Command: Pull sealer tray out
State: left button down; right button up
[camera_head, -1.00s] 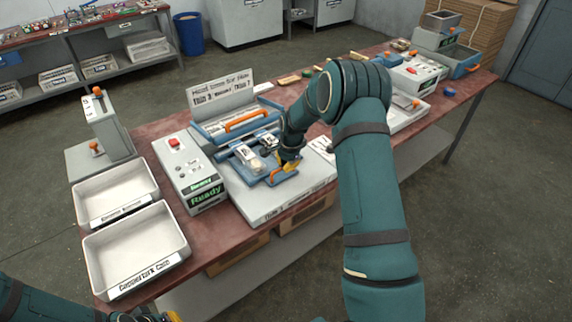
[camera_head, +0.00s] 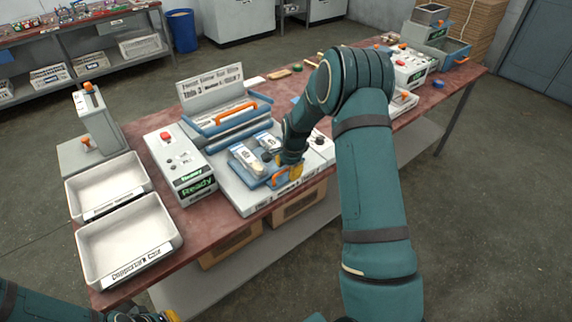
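The sealer (camera_head: 231,122) is a blue press with an orange bar handle on a pale base, with a printed sign behind it. Its blue sealer tray (camera_head: 262,181) lies on the base in front of the press and carries small white-and-grey packs (camera_head: 247,160). My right gripper (camera_head: 289,173) is at the tray's orange front handle (camera_head: 279,178); its yellow fingers appear closed around it, partly hidden by the wrist. My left gripper (camera_head: 160,317) is cut off at the bottom edge, away from the sealer, and its opening is hidden.
A control box (camera_head: 180,162) with a red button and green "Ready" displays stands left of the sealer. Two white bins (camera_head: 128,238) sit at the table's left end. More machines (camera_head: 412,68) stand at the right end. The floor in front of the table is clear.

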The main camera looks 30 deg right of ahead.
jog(key=shift+w, duration=0.25)
jog(key=shift+r, duration=0.75)
notch_tip(320, 180, up, 11)
jog(key=s, duration=0.2)
jog(key=shift+s+f, duration=0.2)
jog(key=shift+d, duration=0.1)
jog(key=s+a+f+n+y, duration=0.1)
jog(key=s+a+f+n, duration=0.3)
jog(key=a+f, duration=0.4)
jog(key=s+a+f+n+y, duration=0.1)
jog(key=s+a+f+n, duration=0.25)
jog(key=a+f, duration=0.45)
jog(key=s+a+f+n+y, duration=0.1)
jog(key=s+a+f+n, duration=0.4)
jog(key=s+a, duration=0.7)
jog(key=n, duration=0.2)
jog(key=shift+s+a+n+y+b, duration=0.2)
jog(key=shift+s+n+y+b, duration=0.05)
jog(key=shift+n+y+b, duration=0.15)
